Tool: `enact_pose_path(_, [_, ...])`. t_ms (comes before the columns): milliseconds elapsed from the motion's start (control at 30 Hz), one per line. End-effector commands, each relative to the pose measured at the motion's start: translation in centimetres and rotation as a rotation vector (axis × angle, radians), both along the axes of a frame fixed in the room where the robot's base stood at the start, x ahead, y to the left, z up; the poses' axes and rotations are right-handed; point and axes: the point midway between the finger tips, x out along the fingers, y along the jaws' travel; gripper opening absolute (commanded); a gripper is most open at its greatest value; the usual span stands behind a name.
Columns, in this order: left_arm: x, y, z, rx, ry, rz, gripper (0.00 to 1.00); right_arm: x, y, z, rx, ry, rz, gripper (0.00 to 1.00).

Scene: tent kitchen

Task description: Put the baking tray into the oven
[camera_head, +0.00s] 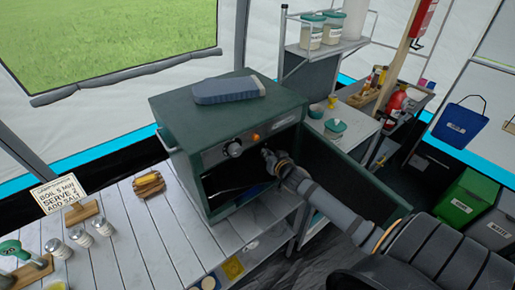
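The dark green oven (180,135) stands on the white plank counter. Its front, with a knob and an orange light, faces right and down in the picture. Its door (345,175) is swung open to the right. My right arm reaches in from the lower right, and my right gripper (268,157) is at the oven opening, just under the control panel. Its fingers are small and dark against the interior, so I cannot tell whether they are open or shut. A dark flat shape with a light edge shows low in the opening; I cannot tell if it is the baking tray. My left gripper is out of view.
A grey-blue block (228,90) lies on the oven top. A sign (59,193), several small jars and a bread-like item (149,184) stand on the left counter (150,240). A lidded tub (335,128) sits behind the door. Green (458,208) and grey bins stand at right.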

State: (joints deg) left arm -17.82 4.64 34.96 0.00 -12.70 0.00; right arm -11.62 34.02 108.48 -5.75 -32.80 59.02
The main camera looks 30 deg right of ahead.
Motion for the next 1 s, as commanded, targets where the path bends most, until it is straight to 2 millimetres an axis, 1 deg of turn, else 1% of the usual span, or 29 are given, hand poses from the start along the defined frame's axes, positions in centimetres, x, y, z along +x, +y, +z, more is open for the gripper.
enact_pose_path(33, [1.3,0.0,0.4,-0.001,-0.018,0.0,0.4,1.2,-0.1,0.4,0.006,-0.004,-0.002,0.0])
enact_pose_path(100, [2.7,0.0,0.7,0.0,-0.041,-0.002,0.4,2.2,-0.4,0.3,0.003,-0.003,0.0,0.0])
enact_pose_path(167, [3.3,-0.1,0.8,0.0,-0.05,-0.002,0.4,2.7,-0.5,0.2,0.0,-0.002,0.0,0.0])
enact_pose_path(267, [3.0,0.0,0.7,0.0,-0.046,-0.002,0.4,3.0,-0.6,0.2,-0.002,-0.001,0.002,0.0])
enact_pose_path(367, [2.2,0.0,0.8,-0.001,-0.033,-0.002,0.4,3.5,-0.7,0.2,-0.001,-0.001,0.001,0.0])
enact_pose_path(533, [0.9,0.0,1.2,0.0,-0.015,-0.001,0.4,6.7,-1.2,0.4,0.001,-0.004,0.001,0.0])
enact_pose_path(600, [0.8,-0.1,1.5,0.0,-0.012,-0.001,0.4,6.3,-1.2,-1.0,-0.001,0.003,0.002,0.0])
enact_pose_path(633, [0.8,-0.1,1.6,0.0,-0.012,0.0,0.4,6.3,-1.2,-1.2,-0.002,0.002,0.003,0.0])
enact_pose_path(967, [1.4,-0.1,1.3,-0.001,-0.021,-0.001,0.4,6.3,-1.2,-1.7,-0.003,0.0,0.003,0.0])
enact_pose_path(1000, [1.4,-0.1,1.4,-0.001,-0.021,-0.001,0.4,6.2,-1.2,-1.8,-0.004,0.003,0.002,0.05])
